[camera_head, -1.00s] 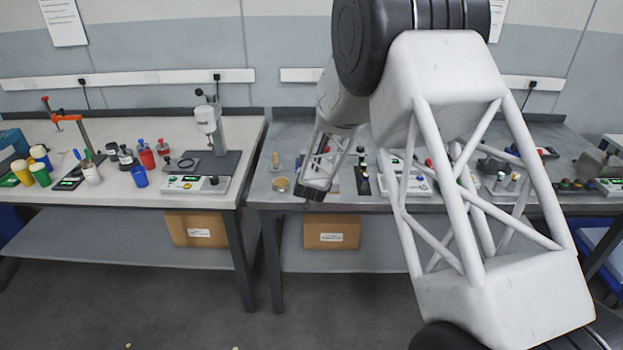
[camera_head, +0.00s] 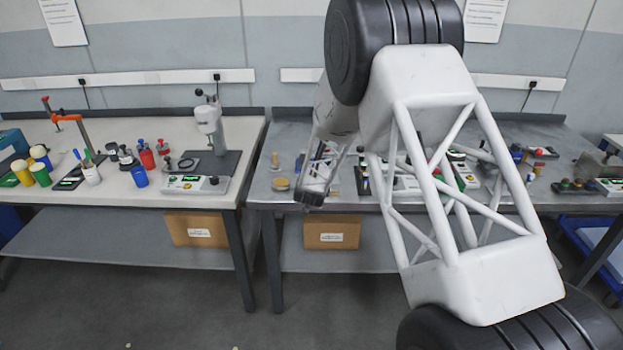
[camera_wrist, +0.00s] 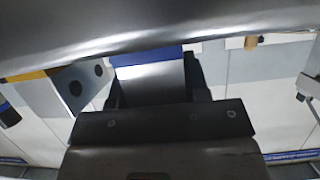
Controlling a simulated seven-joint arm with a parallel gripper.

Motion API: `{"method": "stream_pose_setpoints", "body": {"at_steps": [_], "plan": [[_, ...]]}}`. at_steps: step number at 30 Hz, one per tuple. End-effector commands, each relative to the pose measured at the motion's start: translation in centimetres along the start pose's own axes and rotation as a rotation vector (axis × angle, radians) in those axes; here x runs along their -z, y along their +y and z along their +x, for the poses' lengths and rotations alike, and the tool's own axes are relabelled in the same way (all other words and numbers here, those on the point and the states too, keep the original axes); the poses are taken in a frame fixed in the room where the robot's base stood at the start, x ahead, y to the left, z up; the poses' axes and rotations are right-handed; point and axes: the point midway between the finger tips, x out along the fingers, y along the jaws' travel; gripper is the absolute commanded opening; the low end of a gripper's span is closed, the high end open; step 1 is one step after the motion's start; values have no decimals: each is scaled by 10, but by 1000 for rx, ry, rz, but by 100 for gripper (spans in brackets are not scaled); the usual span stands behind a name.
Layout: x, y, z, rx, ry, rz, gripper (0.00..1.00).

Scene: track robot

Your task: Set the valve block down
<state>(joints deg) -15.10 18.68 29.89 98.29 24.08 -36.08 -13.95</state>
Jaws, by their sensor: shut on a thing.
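In the wrist view, my gripper (camera_wrist: 153,80) has its dark fingers on both sides of a shiny grey block with a blue upper edge, which I take to be the valve block (camera_wrist: 150,76). The fingers are shut on it. A grey face with two dark round holes (camera_wrist: 80,87) shows just left of the fingers; I cannot tell whether it belongs to the held block. In the head view, the end of my arm hangs over the left part of the grey bench (camera_head: 262,197); the gripper and block cannot be made out there.
A small round brass-coloured dish (camera_head: 280,184) lies close left of my arm's end. Several devices stand further right on the grey bench, partly hidden by my arm. A pale bench (camera_head: 105,190) with a press (camera_head: 211,125) and bottles stands left. Cardboard boxes (camera_head: 331,234) sit below.

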Motion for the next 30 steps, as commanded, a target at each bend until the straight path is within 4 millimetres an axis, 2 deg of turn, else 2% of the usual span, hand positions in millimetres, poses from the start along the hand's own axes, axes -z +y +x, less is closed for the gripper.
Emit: {"method": "stream_pose_setpoints", "body": {"at_steps": [12, 13, 17, 30], "plan": [[-3, 0, 2, 0, 1, 0, 9], [-3, 0, 2, 0, 0, -1, 47], [-3, 0, 1, 0, 0, -1, 67], [-3, 0, 1, 0, 0, -1, 68]]}}
